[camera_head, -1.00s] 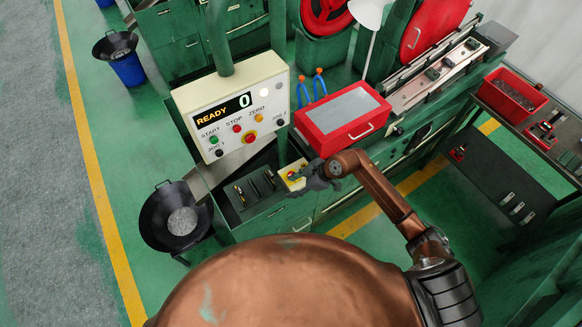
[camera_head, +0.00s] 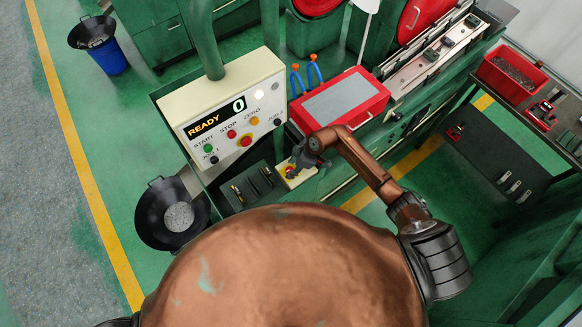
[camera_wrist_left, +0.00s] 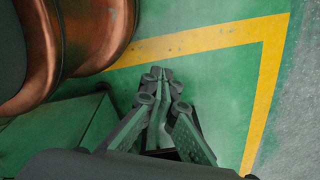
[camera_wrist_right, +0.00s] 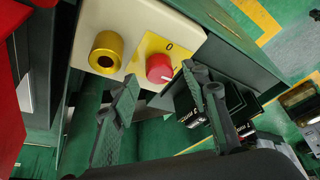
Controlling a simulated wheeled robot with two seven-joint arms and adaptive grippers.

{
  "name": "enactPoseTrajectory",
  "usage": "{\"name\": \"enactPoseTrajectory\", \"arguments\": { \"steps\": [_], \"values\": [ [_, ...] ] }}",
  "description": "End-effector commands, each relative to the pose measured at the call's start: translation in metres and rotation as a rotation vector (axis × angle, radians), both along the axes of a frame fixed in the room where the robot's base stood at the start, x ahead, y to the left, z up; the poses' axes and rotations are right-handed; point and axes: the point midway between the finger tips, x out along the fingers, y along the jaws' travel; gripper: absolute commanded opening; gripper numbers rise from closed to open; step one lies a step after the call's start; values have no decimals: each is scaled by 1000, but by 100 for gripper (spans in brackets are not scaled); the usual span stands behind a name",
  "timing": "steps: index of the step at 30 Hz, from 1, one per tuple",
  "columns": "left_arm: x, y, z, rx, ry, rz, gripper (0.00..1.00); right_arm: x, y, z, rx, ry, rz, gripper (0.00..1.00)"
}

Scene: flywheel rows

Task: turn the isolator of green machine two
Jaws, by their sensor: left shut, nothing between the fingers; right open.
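The isolator is a red round knob (camera_wrist_right: 159,68) on a yellow plate (camera_wrist_right: 178,46), with a "0" mark by it, in the right wrist view. A brass cylinder (camera_wrist_right: 105,52) stands beside it on the same cream box. In the head view the yellow plate (camera_head: 287,171) shows on the green machine, partly hidden by my right gripper (camera_head: 298,160). My right gripper is open, and in the right wrist view its fingers (camera_wrist_right: 160,80) lie on either side of the knob, apparently not touching it. My left gripper (camera_wrist_left: 163,72) is shut and empty over the green floor.
A cream control panel (camera_head: 228,108) reading READY 0 stands left of my right gripper. A red box (camera_head: 341,106) with a grey top sits behind it. Dark blocks (camera_wrist_right: 215,105) lie below the knob's box.

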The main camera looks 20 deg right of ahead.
Motion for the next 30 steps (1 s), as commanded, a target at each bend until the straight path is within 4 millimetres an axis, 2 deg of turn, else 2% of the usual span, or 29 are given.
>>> {"name": "enactPoseTrajectory", "arguments": {
  "steps": [4,9,13,24,30],
  "values": [
    [11,0,2,0,-13,-3,0,1,3,-10,-1,0,-1,42],
    [35,-2,4,-3,-44,-8,0,2,3,-12,-1,-1,-2,42],
    [39,-2,4,-3,-50,-9,0,2,3,-12,-1,-1,-2,42],
    [20,-1,2,-1,-25,-5,0,2,3,-11,-1,-1,-2,16],
    [19,0,2,-1,-23,-4,0,2,3,-11,-1,-1,-2,3]
  ]
}}
